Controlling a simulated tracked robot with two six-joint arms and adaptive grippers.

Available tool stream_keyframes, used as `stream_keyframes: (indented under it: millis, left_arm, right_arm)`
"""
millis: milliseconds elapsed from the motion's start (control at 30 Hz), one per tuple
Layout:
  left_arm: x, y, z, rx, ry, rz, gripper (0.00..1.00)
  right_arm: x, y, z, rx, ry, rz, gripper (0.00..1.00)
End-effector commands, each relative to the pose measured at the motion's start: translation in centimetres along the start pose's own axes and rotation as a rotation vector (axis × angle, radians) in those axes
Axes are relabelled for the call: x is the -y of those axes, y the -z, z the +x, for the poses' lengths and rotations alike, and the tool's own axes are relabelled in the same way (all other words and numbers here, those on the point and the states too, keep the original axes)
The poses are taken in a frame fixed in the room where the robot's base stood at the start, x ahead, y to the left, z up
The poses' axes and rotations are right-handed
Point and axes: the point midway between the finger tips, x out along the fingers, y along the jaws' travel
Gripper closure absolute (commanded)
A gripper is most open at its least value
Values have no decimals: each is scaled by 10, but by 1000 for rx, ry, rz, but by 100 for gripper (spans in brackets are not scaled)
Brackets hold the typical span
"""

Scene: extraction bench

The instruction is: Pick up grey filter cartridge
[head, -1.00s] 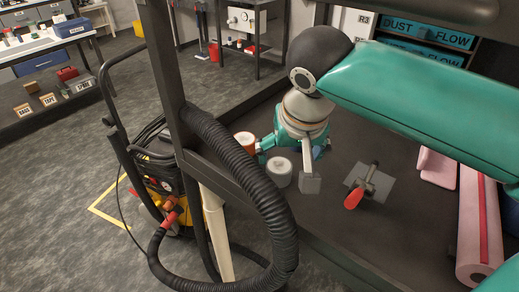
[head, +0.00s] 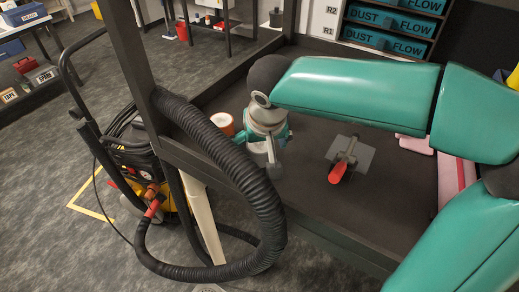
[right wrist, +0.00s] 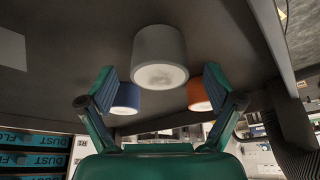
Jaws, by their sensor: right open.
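The grey filter cartridge (right wrist: 160,52) is a short cylinder with a pale end face, upper middle in the right wrist view. My right gripper (right wrist: 161,80) is open and empty. Its two fingers stand apart to the left and right of the cartridge's line, and no contact shows. In the head view my right gripper (head: 266,150) points down over the bench, and the gripper mostly hides the grey cartridge there. My left gripper is not in view.
An orange cartridge (right wrist: 200,94) and a blue cartridge (right wrist: 126,97) stand close by on either side. The orange cartridge also shows in the head view (head: 222,123). A red-handled tool on a grey plate (head: 350,155) lies right. A black hose (head: 240,170) loops at the bench's left edge.

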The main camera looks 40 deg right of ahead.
Motion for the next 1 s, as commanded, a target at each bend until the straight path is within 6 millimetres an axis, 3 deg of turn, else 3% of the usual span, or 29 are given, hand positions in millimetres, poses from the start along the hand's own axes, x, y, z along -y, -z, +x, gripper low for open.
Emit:
stream_keyframes:
  millis: [200,433,833,1000]
  left_arm:
    - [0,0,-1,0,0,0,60]
    - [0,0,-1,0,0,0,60]
    - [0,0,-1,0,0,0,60]
    - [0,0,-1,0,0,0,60]
  right_arm:
    - [-1,-1,23,3,-1,1,9]
    - [0,0,23,1,1,1,9]
    - [0,0,23,0,1,1,76]
    - [0,0,23,0,1,1,77]
